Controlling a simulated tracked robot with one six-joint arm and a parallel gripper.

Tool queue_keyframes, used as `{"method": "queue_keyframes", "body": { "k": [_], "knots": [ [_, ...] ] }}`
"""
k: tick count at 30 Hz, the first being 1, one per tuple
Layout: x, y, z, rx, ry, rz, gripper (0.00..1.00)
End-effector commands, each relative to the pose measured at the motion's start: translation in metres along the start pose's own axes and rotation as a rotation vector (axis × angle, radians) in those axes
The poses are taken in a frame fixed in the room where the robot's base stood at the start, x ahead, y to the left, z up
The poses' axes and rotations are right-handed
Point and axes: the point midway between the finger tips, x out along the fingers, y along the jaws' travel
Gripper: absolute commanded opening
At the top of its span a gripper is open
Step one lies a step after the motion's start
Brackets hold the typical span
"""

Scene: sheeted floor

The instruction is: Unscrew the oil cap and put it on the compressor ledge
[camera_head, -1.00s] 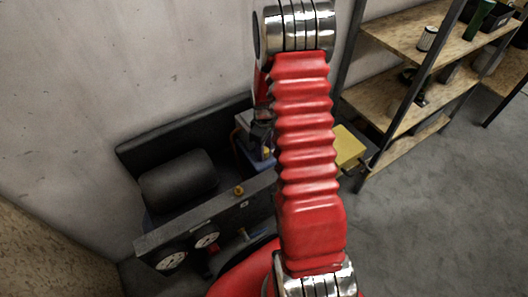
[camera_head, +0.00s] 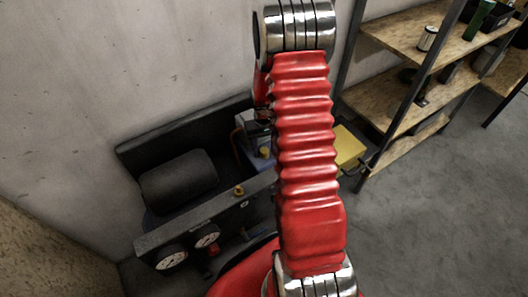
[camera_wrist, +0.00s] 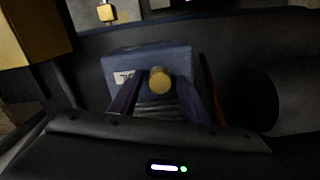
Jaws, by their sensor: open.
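The oil cap (camera_wrist: 159,80) is a round yellow knob on a blue block (camera_wrist: 172,60) of the compressor in the wrist view. In the head view the cap (camera_head: 265,152) is a small yellow spot beside my red arm. My gripper (camera_wrist: 159,84) is open, its two dark fingers on either side of the cap; I cannot tell whether they touch it. In the head view the gripper is mostly hidden behind my arm. The dark compressor ledge (camera_head: 205,213) runs along the front above the gauges, with a small brass fitting (camera_head: 238,190) on it.
A black tank (camera_head: 178,182) lies behind the ledge, near the wall. Two gauges (camera_head: 171,260) face forward. A yellow box (camera_head: 348,147) stands right of my arm, near a wooden shelf rack (camera_head: 400,103). The grey floor (camera_head: 440,200) at right is clear.

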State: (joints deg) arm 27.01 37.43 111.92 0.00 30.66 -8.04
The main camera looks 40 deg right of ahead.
Motion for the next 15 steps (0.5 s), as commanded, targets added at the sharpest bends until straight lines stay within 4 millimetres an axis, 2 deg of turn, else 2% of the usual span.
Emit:
{"method": "queue_keyframes", "body": {
  "k": [9,15],
  "knots": [
    [0.0,0.0,0.0,0.23,0.0,0.0,0.43],
    [0.0,0.0,0.0,0.253,0.0,0.0,0.43]
  ]
}}
